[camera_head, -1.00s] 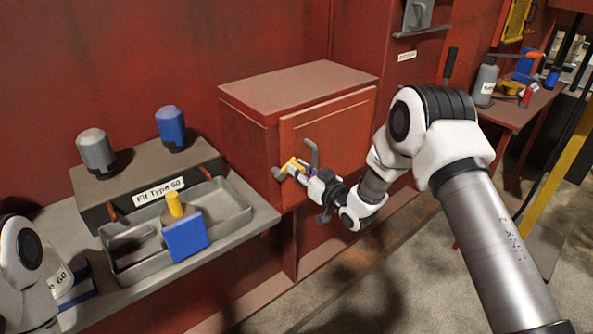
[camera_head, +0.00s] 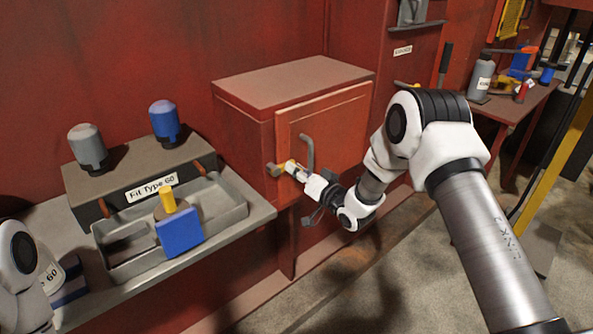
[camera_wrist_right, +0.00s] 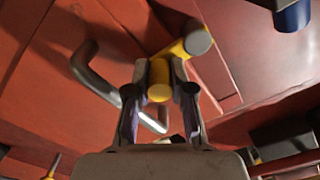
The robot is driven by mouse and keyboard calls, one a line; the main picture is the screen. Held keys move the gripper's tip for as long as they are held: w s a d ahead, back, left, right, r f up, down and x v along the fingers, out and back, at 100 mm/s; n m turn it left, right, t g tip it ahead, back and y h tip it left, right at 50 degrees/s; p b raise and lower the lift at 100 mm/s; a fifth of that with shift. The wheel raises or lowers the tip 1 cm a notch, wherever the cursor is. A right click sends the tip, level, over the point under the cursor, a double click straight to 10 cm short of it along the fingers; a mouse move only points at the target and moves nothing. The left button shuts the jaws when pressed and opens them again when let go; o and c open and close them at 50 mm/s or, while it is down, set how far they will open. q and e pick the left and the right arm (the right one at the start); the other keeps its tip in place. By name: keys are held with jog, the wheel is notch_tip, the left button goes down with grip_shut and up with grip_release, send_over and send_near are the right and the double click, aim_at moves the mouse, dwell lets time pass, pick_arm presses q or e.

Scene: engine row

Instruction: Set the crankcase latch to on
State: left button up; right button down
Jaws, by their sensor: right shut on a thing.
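The crankcase is a red box on the wall with a red door (camera_head: 345,130). Its latch (camera_head: 274,170) is a yellow handle with a grey end at the door's left edge; it also shows in the right wrist view (camera_wrist_right: 186,46). My right gripper (camera_head: 291,169) is shut on the latch's yellow grip, which sits between its two fingers in the right wrist view (camera_wrist_right: 159,85). A grey bent door handle (camera_head: 309,152) stands just right of the fingers. Part of my left arm shows at the lower left; its gripper is out of the frame.
A shelf (camera_head: 262,214) at the left bears a grey tray (camera_head: 240,208) with a blue block with a yellow knob (camera_head: 180,232). A side table (camera_head: 515,110) with bottles and tools stands at the right.

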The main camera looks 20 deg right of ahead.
jog(key=shift+f, duration=0.1)
jog(key=c, duration=1)
grip_release()
jog(key=shift+d, duration=0.1)
jog(key=shift+s, duration=0.1)
jog(key=v, duration=1.2)
